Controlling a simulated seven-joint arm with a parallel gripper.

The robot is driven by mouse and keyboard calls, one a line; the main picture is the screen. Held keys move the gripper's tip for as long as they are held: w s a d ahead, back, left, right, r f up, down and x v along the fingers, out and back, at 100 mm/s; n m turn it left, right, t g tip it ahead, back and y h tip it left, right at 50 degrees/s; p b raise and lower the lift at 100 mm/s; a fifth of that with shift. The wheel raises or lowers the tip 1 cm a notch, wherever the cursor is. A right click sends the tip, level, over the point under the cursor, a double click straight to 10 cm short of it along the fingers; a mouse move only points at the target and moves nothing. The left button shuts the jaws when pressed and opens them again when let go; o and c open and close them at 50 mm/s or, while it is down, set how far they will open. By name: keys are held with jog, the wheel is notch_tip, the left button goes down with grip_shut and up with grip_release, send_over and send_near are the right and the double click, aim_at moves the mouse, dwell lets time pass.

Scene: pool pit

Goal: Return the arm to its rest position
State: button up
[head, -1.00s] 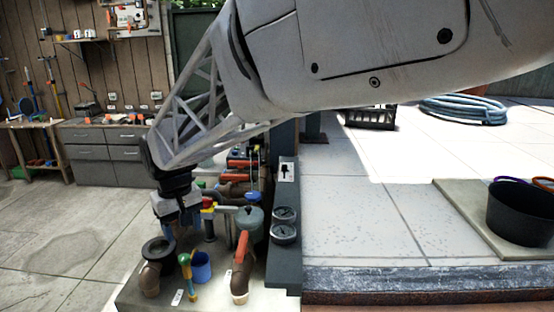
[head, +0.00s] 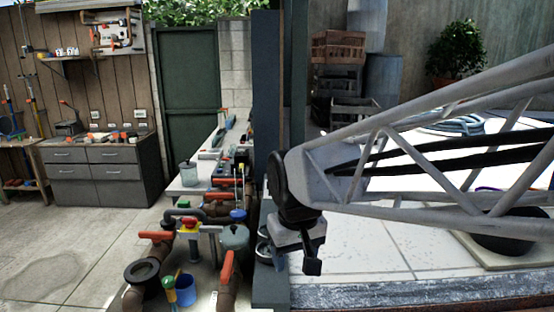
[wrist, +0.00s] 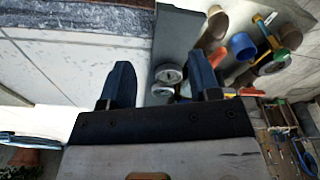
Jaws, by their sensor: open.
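My gripper (head: 312,262) hangs at the end of my lattice arm, in front of the dark post and over the edge of the tiled deck. In the wrist view my gripper (wrist: 162,85) shows two blue fingers spread apart with nothing between them. Two round gauges (wrist: 168,80) on a grey panel lie beyond the fingers. The gripper is apart from the pipework. In the head view it partly covers the gauges.
Left of the gripper stand brown pipes with red-orange handles (head: 228,268), a blue cup (head: 186,291) and a black-rimmed pipe mouth (head: 141,271). A dark post (head: 267,100) rises behind. A black bucket (head: 505,235) sits at right, partly behind my arm.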

jog(key=s+d+f+m, duration=0.1)
jog(key=s+d+m, duration=0.1)
jog(key=s+d, duration=0.4)
jog(key=s+d+f+m+t, duration=0.1)
jog(key=s+d+f+m, duration=0.1)
jog(key=s+d, duration=0.5)
jog(key=shift+s+d+f+h, duration=0.3)
jog(key=shift+d, duration=0.8)
